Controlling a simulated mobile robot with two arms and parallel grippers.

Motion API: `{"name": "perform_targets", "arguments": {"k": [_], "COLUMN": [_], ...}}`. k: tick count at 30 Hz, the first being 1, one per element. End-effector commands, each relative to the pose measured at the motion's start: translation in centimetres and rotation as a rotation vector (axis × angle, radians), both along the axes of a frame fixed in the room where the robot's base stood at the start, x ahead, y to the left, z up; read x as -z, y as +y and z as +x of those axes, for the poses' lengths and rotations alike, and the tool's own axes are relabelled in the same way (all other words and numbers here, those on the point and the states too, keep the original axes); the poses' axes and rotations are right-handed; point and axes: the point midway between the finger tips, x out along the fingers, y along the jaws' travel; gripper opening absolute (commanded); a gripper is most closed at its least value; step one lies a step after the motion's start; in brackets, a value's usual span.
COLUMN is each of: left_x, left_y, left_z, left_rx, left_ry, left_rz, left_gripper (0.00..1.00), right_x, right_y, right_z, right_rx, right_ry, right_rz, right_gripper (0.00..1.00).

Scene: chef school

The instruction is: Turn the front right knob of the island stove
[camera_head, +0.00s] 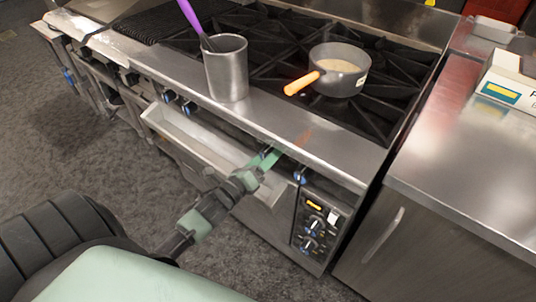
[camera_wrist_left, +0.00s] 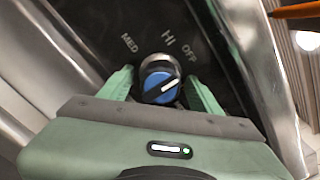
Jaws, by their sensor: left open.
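The island stove (camera_head: 285,130) has a steel front rail with blue knobs below it. One blue knob (camera_head: 300,176) shows to the right of my left gripper (camera_head: 267,160) in the head view. In the left wrist view, a blue knob (camera_wrist_left: 160,86) with a white pointer line sits between my open green fingers, one on each side. Its pointer slants to the upper right, toward the OFF label; MED and HI are printed nearby. I cannot tell whether the fingers touch it. In the head view the gripper hides this knob. My right gripper is out of view.
A saucepan (camera_head: 341,74) with an orange handle and a steel pot (camera_head: 226,75) holding a purple-handled utensil stand on the stove. A long steel tray (camera_head: 190,138) juts out below the left knobs. A steel counter (camera_head: 470,145) stands at the right.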

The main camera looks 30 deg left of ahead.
Motion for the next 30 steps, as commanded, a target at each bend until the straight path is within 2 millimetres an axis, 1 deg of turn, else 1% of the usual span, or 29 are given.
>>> {"name": "perform_targets", "arguments": {"k": [3,8,9,11,12,14,15,16,23,30], "left_x": [-0.04,-0.01,-0.01,-0.01,-0.01,-0.01,0.0,0.0,-0.04,-0.09], "left_y": [-0.02,-0.01,-0.02,-0.01,-0.01,0.0,-0.01,-0.01,-0.01,0.0], "left_z": [0.37,0.35,0.34,0.34,0.33,0.33,0.33,0.32,0.32,0.31], "left_rx": [0.0,0.0,0.0,-0.001,0.0,-0.001,-0.001,-0.001,-0.001,-0.001], "left_ry": [0.0,0.0,0.0,0.001,0.0,0.001,0.001,0.001,0.002,0.013], "left_rz": [0.0,0.0,0.0,0.0,0.0,0.0,0.0,0.0,-0.02,-0.125], "left_gripper": [0.63,0.63,0.61,0.44,0.33,0.16,0.05,0.01,0.01,0.01], "right_x": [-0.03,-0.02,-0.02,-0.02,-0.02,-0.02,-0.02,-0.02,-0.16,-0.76], "right_y": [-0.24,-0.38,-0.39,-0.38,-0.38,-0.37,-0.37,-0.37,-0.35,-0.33], "right_z": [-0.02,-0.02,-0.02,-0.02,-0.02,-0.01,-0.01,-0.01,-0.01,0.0], "right_rx": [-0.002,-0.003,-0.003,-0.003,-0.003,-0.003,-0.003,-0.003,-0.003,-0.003], "right_ry": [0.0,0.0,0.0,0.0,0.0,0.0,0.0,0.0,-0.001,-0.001], "right_rz": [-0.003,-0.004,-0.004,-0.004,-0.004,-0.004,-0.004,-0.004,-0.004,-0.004], "right_gripper": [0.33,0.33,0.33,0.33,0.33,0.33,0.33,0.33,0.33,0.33]}}
